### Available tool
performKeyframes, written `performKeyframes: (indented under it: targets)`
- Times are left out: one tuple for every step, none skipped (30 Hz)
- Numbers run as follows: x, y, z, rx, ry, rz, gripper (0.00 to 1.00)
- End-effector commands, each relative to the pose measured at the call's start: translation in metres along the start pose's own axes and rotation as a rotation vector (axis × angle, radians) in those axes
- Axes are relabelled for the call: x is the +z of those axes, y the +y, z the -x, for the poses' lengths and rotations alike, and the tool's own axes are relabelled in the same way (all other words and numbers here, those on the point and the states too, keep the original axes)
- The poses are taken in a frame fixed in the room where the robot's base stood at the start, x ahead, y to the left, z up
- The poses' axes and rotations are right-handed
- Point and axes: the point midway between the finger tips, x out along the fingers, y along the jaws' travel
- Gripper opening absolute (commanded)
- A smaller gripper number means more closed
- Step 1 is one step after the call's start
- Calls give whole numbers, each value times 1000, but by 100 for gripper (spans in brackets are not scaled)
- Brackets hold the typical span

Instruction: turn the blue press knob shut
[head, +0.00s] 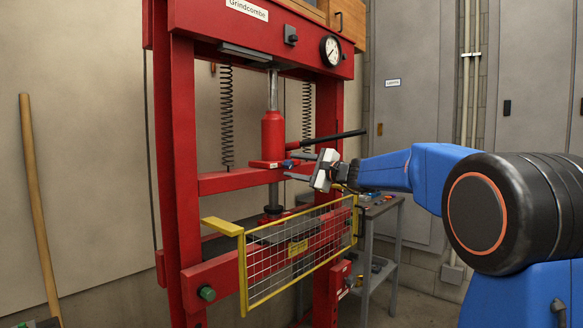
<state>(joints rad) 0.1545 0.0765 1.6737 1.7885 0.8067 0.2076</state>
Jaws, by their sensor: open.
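The blue knob (288,163) is a small dark-blue piece at the right side of the red jack (273,138), at the jack's base inside the red press frame (186,150). My gripper (291,165) reaches in from the right with its jaws open. Its two grey fingers point left, one above and one below the knob, so the knob appears between the fingertips. I cannot tell whether either finger touches it. The angle the knob is turned to is too small to tell.
A black lever (332,137) slopes up to the right just above my gripper. A yellow-framed mesh guard (300,247) stands in front, below the gripper. A grey side table (383,207) with small items stands behind. Springs (227,115) hang beside the jack. A wooden pole (38,200) leans at left.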

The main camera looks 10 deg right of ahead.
Motion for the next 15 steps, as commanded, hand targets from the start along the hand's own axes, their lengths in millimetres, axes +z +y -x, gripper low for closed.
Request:
performKeyframes:
  targets:
    - [-1,-1,10,-2,3,0,44]
    - [-1,-1,16,-2,3,0,44]
    - [0,-1,24,-2,2,1,44]
    - [0,-1,30,-2,3,1,44]
    - [-1,-1,36,-2,4,0,44]
    - [0,-1,44,-2,3,0,44]
    - [-1,-1,50,-2,3,0,44]
    - [-1,-1,56,-3,4,0,44]
    - [-1,-1,64,-3,4,0,44]
    - [-1,-1,70,-2,3,0,44]
    - [-1,-1,76,-2,4,0,44]
    - [-1,-1,84,-2,4,1,44]
    - [-1,-1,90,-2,3,1,44]
    - [-1,-1,96,-2,4,1,44]
    - [-1,0,104,-2,5,0,44]
